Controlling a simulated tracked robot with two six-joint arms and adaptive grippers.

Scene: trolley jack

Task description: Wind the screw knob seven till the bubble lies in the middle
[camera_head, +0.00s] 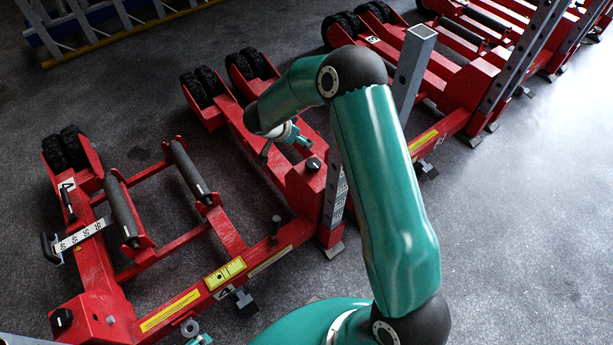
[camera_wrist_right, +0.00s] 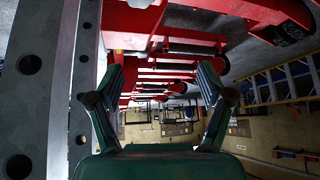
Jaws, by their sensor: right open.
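A red trolley jack frame fills the left half of the head view. A yellow spirit level (camera_head: 225,273) sits on its front beam; its bubble is too small to place. One black knob (camera_head: 313,163) stands on the red box at the frame's right end, another black knob (camera_head: 62,317) at its front left corner. I cannot read which is seven. My right gripper (camera_head: 284,149) hangs just left of the right-hand knob, apart from it. In the right wrist view its jaws (camera_wrist_right: 160,100) are open with nothing between them.
A grey perforated post (camera_wrist_right: 33,90) stands close on the left of the right wrist view. More red jacks (camera_head: 450,80) stand at the back right. A ladder (camera_head: 90,25) lies at the back left. The grey floor at right (camera_head: 530,220) is clear.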

